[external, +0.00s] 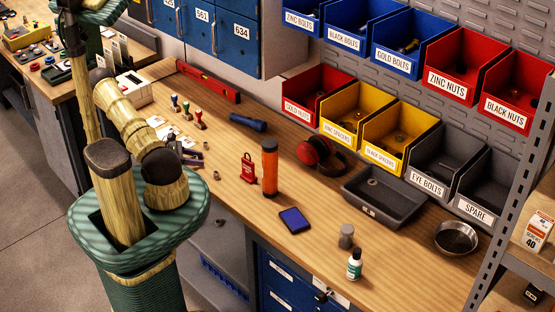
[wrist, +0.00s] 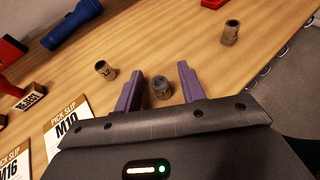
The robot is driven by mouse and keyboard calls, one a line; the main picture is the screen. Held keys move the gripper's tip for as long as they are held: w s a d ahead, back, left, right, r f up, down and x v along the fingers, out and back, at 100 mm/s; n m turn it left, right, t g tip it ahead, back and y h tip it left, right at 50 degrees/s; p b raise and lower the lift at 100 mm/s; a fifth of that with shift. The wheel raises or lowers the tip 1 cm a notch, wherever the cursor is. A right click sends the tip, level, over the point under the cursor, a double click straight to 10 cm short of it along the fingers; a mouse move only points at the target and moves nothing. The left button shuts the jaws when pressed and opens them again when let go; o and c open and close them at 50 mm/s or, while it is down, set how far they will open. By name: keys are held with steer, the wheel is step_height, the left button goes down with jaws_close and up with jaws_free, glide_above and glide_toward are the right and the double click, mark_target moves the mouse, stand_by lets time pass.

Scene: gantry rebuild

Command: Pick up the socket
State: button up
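My gripper (wrist: 161,72) is open, with its two purple fingers spread apart. A small grey socket (wrist: 162,87) stands between the fingers in the wrist view, with a gap on each side. Two similar brownish sockets show there: one (wrist: 105,70) to the left of the fingers and one (wrist: 230,32) to the far right. In the external view my gripper (external: 194,156) is low over the left part of the workbench, partly hidden by my arm. A small socket (external: 216,175) stands just right of it.
Pick slips (wrist: 68,122) lie left of my gripper, by a stamp marked REJECT (wrist: 31,97). A blue flashlight (external: 248,122), a red lockout tag (external: 248,168) and an orange cylinder (external: 269,168) are on the wooden bench. The bench's front edge is close to my gripper.

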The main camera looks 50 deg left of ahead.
jaws_close()
steer(key=shift+r, duration=0.2)
step_height(320, 180, up, 10)
steer(key=b, duration=0.1)
steer(key=shift+f+b, duration=0.15)
steer(key=shift+b, duration=0.2)
stand_by(0.3)
stand_by(0.4)
